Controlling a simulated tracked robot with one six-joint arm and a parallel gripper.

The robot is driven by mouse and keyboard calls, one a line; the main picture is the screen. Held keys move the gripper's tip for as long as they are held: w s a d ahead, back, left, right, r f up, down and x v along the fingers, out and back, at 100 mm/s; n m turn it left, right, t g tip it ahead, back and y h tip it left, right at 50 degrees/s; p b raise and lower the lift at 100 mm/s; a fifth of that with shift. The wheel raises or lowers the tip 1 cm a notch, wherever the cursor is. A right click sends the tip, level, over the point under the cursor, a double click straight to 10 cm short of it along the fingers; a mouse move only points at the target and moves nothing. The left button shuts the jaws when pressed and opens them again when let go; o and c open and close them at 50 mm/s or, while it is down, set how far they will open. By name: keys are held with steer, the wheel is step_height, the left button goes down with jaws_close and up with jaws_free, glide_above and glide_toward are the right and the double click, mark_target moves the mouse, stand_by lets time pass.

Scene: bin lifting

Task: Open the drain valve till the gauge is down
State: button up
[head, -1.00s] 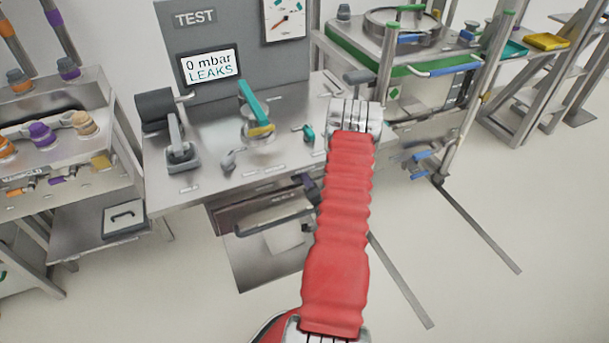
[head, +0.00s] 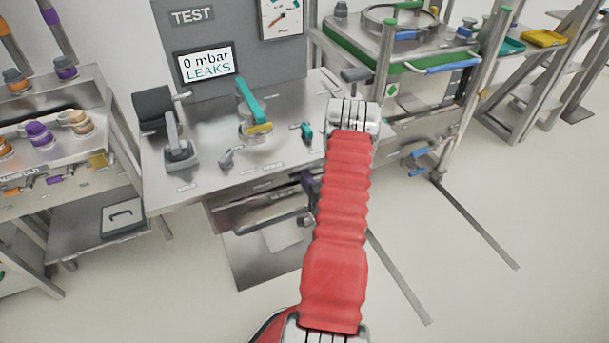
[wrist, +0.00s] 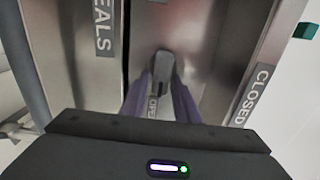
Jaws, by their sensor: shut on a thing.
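The drain valve's grey lever (wrist: 163,64) shows in the wrist view on a steel face, between an OPEN label (wrist: 152,107) and a CLOSED label (wrist: 251,97). It points away from me, its near end between the purple fingers of my gripper (wrist: 160,98). My gripper is shut on it; the fingers partly cover the OPEN label. In the head view my gripper (head: 309,185) is low at the bench front, mostly behind my red arm, and the lever is hidden there. The gauge (head: 283,16) is a white dial with a red needle, cut by the top edge; its reading is too small to tell.
A screen (head: 208,65) on the grey panel reads 0 mbar LEAKS. A teal-handled valve (head: 252,105) and a grey clamp (head: 178,145) stand on the steel bench (head: 215,185). A drawer marked SEALS (wrist: 103,30) is close left of my gripper.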

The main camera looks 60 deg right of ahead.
steer(key=shift+a+f, duration=0.35)
steer(key=o, duration=0.7)
steer(key=shift+w, duration=0.1)
steer(key=shift+o, duration=0.6)
steer(key=shift+d+r, duration=0.2)
steer(key=v, duration=1.4)
steer(key=shift+o, duration=0.5)
